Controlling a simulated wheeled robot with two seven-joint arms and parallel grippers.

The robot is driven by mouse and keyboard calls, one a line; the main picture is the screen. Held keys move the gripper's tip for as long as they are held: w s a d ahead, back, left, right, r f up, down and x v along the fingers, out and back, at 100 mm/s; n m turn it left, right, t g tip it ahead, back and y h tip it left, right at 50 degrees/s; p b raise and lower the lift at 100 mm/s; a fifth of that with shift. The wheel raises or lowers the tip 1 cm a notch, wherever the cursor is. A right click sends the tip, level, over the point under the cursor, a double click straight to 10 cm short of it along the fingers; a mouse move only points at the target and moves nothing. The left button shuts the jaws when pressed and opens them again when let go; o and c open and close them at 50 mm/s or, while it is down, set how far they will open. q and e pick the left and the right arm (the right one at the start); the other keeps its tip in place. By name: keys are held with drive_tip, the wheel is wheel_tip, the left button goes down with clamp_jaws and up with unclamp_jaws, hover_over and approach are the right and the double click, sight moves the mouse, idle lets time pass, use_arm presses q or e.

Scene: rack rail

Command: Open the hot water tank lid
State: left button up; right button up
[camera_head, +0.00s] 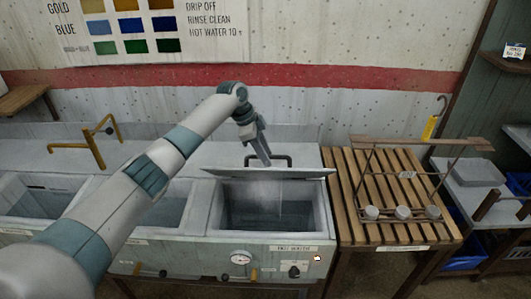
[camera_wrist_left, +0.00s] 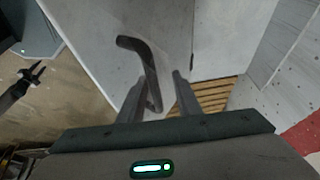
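The hot water tank (camera_head: 224,222) is the right-hand basin of the metal unit, and its dark inside shows with pale steam over it. Its lid (camera_head: 310,173) stands raised over the back of the opening, seen nearly edge-on. The dark bar handle (camera_head: 283,158) is on the lid's far side. My left gripper (camera_head: 266,160) is at this handle. In the left wrist view the handle (camera_wrist_left: 151,75) passes between the spread fingers of my left gripper (camera_wrist_left: 160,88), beside the pale lid (camera_wrist_left: 95,35). A dark forked shape, apparently my right gripper (camera_wrist_left: 38,70), shows small with its prongs apart.
A slatted wooden table (camera_head: 345,190) right of the tank carries a wire rack (camera_head: 440,190) with several round pale pieces. A brass tap (camera_head: 95,145) stands behind the left basins. A dial (camera_head: 240,257) and knob (camera_head: 294,271) are on the tank's front.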

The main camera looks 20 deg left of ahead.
use_arm(q)
drive_tip(key=shift+r, duration=0.1)
drive_tip(key=shift+s+r, duration=0.25)
drive_tip(key=shift+r, duration=0.2)
drive_tip(key=shift+a+r+b, duration=0.2)
drive_tip(key=shift+r+b, duration=0.1)
drive_tip(key=shift+r, duration=0.1)
drive_tip(key=b+v, duration=0.4)
drive_tip(key=v, duration=1.1)
drive_tip(key=shift+a+r+b, duration=0.2)
drive_tip(key=shift+a+b, duration=0.1)
drive_tip(key=shift+c, duration=0.7)
